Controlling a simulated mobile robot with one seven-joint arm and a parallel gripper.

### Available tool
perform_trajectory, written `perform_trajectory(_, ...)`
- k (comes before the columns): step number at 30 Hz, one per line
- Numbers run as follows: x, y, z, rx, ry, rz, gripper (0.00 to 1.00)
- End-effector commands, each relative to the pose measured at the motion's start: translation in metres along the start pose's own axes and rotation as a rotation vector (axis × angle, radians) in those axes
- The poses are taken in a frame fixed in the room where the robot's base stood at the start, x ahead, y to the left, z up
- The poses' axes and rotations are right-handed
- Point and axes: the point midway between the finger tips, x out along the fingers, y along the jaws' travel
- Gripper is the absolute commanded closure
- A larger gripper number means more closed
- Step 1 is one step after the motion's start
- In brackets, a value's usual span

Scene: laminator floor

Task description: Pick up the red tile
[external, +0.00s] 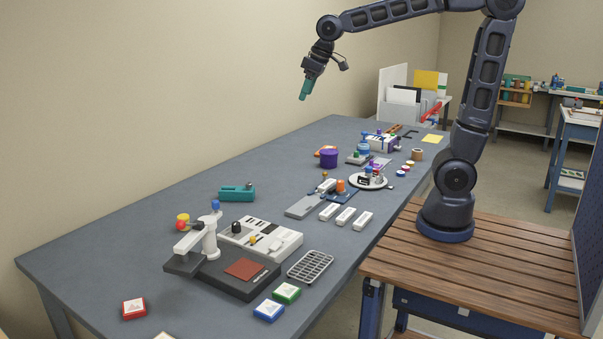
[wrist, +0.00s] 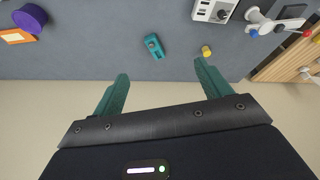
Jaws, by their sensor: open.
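The red tile (external: 134,309) is a small square block with red sides and a pale marked top. It lies flat on the grey table near its front left edge in the external view. I do not see it in the wrist view. My gripper (external: 304,96) is raised high above the far part of the table, well away from the tile. In the wrist view my gripper (wrist: 160,70) shows two teal fingers spread apart with nothing between them.
A black-based press with a white arm (external: 209,236) stands right of the tile, bearing a brown-red square (external: 245,269). Blue (external: 268,311) and green (external: 286,293) tiles lie beyond it. A teal block (external: 237,193) sits farther back. The table around the red tile is mostly clear.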

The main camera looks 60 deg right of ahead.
Motion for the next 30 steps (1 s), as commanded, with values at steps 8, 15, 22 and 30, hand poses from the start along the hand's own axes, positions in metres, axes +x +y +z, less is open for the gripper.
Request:
perform_trajectory(8, 0.041, -0.064, -0.080, -0.107, -0.014, -0.037, 0.23)
perform_trajectory(15, 0.085, -0.134, -0.136, -0.196, -0.025, -0.068, 0.23)
perform_trajectory(22, 0.133, -0.212, -0.175, -0.280, -0.034, -0.100, 0.23)
perform_trajectory(30, 0.197, -0.314, -0.201, -0.377, -0.046, -0.135, 0.23)
